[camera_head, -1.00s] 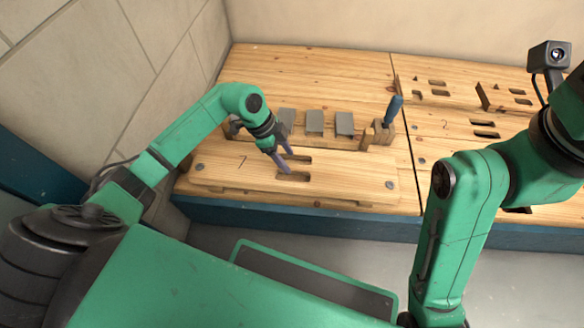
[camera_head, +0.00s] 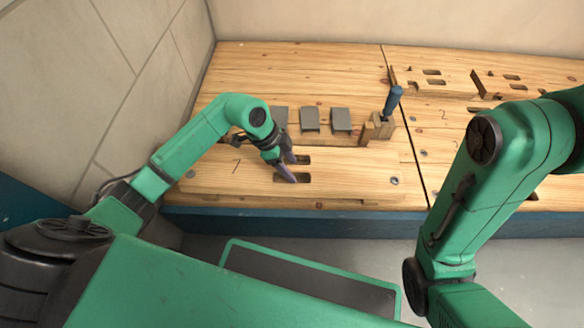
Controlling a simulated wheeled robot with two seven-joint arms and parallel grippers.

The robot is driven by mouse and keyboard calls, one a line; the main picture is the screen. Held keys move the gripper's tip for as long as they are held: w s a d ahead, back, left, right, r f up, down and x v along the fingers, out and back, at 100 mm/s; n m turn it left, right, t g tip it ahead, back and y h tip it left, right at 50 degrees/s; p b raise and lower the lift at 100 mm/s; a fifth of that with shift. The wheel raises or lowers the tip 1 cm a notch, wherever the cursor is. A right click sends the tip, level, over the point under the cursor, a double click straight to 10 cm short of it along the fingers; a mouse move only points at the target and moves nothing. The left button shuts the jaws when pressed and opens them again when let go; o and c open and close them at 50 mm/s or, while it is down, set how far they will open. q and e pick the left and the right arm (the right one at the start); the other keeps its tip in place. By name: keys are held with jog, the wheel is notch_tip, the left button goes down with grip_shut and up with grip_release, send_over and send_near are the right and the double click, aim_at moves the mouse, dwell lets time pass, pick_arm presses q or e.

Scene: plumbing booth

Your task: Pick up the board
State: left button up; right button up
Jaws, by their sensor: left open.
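A light wooden board (camera_head: 350,184) with two dark slots, a bolt near each end and a 7 at its left lies along the bench's front edge. My left gripper (camera_head: 293,172) is open over the middle of the board. Its two purple-grey fingers point down at the two slots, one at each. I cannot tell whether the tips are inside the slots or just above. My right arm comes up at the right, but its gripper is out of the picture.
Behind the board stands a wooden rack with grey plates (camera_head: 341,120) and a blue-handled tool (camera_head: 393,101) in a block. A second slotted board (camera_head: 452,84) lies on the right bench section. A tiled wall (camera_head: 150,90) bounds the left; the bench's back left is clear.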

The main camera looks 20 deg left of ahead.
pick_arm(q)
jog(key=shift+f, duration=0.1)
dwell(0.3)
grip_shut()
dwell(1.3)
